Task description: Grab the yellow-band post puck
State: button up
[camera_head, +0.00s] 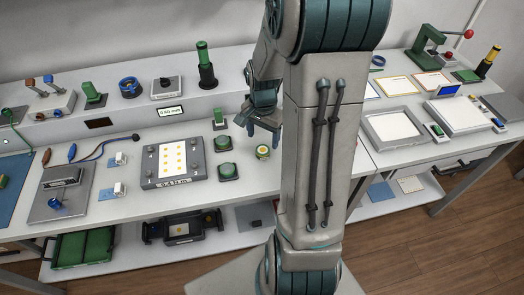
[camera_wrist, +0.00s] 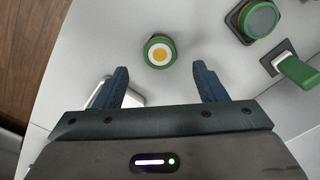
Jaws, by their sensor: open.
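The round green puck (camera_wrist: 159,50) has a pale top with a yellow centre. It stands on the white table just beyond my fingertips in the wrist view, roughly centred between them. In the head view the same puck (camera_head: 262,152) sits just below my gripper (camera_head: 261,128), to the right of the green round pieces. My gripper also shows in the wrist view (camera_wrist: 163,72); its two blue fingers are apart with nothing between them. The puck is not touched by either finger. I cannot make out a separate yellow band on its side.
Green round pieces on dark bases (camera_head: 228,171) stand left of the puck. A green-handled block (camera_wrist: 298,70) is at the right of the wrist view. A white object (camera_wrist: 130,97) is partly hidden behind my left finger. A panel with yellow dots (camera_head: 173,160) lies further left.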

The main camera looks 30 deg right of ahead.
aim_at(263, 149)
jog(key=shift+f+p, duration=0.4)
jog(key=shift+f, duration=2.4)
jog(key=c, duration=1.1)
jog(key=shift+r, duration=0.15)
